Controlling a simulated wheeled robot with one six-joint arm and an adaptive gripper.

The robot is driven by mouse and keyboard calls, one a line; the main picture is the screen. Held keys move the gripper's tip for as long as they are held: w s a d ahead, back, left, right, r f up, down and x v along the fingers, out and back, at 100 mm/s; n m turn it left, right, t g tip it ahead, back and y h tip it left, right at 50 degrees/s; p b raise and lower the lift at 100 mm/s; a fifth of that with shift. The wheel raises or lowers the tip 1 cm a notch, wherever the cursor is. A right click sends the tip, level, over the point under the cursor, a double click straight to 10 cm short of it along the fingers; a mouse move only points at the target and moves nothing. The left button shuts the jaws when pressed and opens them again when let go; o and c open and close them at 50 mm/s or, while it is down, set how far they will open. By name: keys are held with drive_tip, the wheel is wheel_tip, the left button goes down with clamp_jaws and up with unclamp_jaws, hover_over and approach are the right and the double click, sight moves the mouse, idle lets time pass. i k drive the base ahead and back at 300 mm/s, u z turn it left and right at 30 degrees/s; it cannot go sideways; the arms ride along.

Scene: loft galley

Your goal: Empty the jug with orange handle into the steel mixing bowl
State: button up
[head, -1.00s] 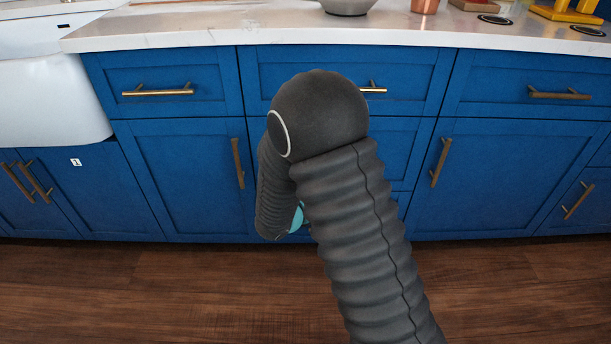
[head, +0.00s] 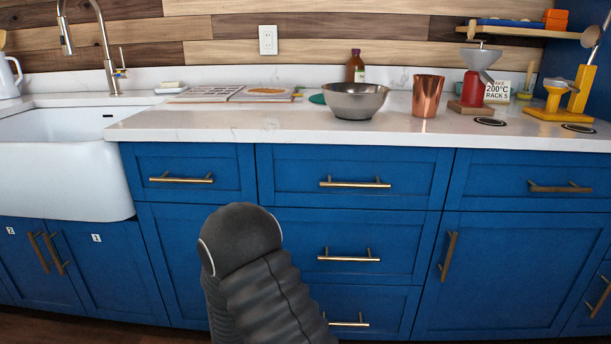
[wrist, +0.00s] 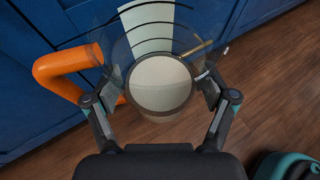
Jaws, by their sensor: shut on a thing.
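The jug with the orange handle (wrist: 72,72) is in the wrist view, clear-walled with dark ring marks, and a pale content shows inside it. My gripper (wrist: 160,97) is shut on the jug, one finger at each side of its wall. The orange handle sticks out to the left. The jug and gripper are hidden in the head view, where only my dark arm shows low in front of the drawers. The steel mixing bowl (head: 355,101) stands upright on the white counter (head: 255,122), near its middle; its inside is mostly hidden.
A copper cup (head: 427,96) stands right of the bowl. A red grinder-like device (head: 473,88) and a yellow stand (head: 560,103) are farther right. An open book (head: 236,93) lies behind left, and a brown bottle (head: 355,66) behind. Counter front left of the bowl is clear.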

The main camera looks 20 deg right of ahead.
sight(349, 101)
drive_tip(key=u, duration=1.5)
drive_tip(key=k, duration=1.5)
drive_tip(key=z, duration=1.95)
drive_tip(key=i, duration=0.55)
drive_tip(key=z, duration=0.05)
